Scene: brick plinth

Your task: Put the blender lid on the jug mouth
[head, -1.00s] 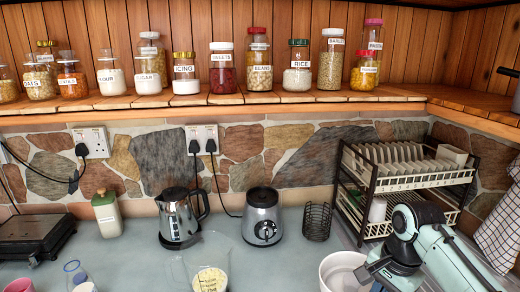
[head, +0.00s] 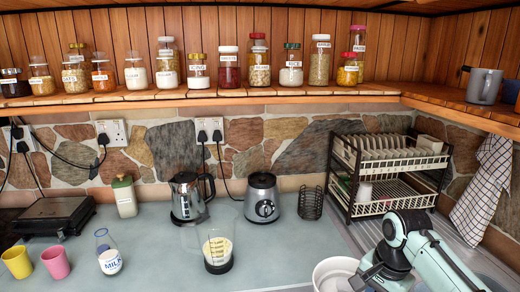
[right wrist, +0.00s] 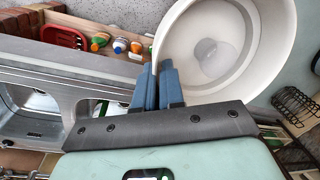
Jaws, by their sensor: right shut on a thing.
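The clear jug (head: 218,252), partly filled with something pale yellow, stands upright on a dark base on the counter, with its mouth open. My right gripper (head: 368,284) is at the lower right, beside a white bowl (head: 322,274). In the right wrist view, my right gripper's blue fingers (right wrist: 157,88) are shut on the rim of this bowl (right wrist: 276,50). A pale round thing (right wrist: 213,57) lies in the bowl; I cannot tell whether it is the blender lid. I see no lid elsewhere. My left gripper is out of view.
The blender base (head: 262,200), kettle (head: 188,198) and wire holder (head: 311,203) stand behind the jug. A dish rack (head: 390,170) is at the right. A milk bottle (head: 108,255), pink cup (head: 55,262) and yellow cup (head: 17,263) stand left. Counter between jug and bowl is clear.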

